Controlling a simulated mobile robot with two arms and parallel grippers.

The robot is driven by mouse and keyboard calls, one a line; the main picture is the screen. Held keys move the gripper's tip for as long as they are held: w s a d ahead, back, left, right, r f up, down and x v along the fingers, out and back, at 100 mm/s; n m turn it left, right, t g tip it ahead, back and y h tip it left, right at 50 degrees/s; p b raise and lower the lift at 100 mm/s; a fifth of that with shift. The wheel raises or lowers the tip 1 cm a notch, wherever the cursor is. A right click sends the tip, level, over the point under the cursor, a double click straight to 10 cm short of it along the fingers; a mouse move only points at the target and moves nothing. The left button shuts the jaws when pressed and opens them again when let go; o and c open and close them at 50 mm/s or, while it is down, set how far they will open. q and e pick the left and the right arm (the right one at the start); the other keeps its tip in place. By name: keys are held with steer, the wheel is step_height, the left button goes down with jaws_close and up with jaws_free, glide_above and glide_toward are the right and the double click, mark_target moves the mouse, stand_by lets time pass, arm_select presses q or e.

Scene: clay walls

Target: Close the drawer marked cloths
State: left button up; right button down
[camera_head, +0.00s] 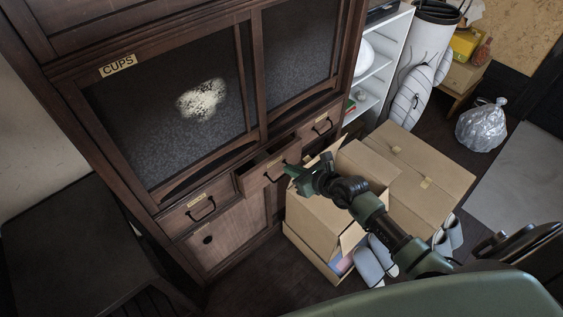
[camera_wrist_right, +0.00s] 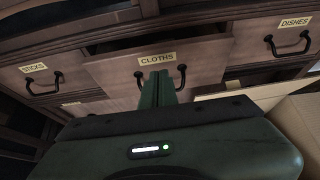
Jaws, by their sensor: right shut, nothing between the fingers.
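The drawer marked cloths (camera_wrist_right: 112,72) is the middle one of a row in a dark wooden cabinet. It stands partly pulled out, with a dark gap above its front. In the head view it (camera_head: 254,181) shows its dark inside and black handle. My right gripper (camera_head: 300,179) is at the drawer's front, near the handle. In the right wrist view its fingers (camera_wrist_right: 158,88) are shut and empty, overlapping the handle below the label. I cannot tell whether they touch the front. My left gripper is not in view.
The sticks drawer (camera_wrist_right: 56,72) and dishes drawer (camera_wrist_right: 262,50) on either side look shut. Open cardboard boxes (camera_head: 312,222) stand right of the cabinet, close under my right arm. A dark table (camera_head: 68,240) is at the left. Slippers (camera_head: 368,266) lie by the boxes.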

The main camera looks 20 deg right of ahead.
mark_target(273, 155)
steer(key=shift+w+a+f, duration=0.1)
steer(key=shift+w+a, duration=0.15)
steer(key=shift+w, duration=0.45)
steer(key=shift+w+a, duration=0.3)
steer(key=shift+w, duration=0.45)
steer(key=shift+w+a+f, duration=0.1)
steer(key=shift+w+a, duration=0.15)
steer(key=shift+w, duration=0.45)
steer(key=shift+w+a+r, duration=0.1)
steer(key=shift+w+a, duration=0.1)
steer(key=shift+w, duration=0.4)
steer(key=shift+w+a+r, duration=0.1)
steer(key=shift+w+a, duration=0.1)
steer(key=shift+w, duration=0.35)
steer(key=shift+f, duration=0.15)
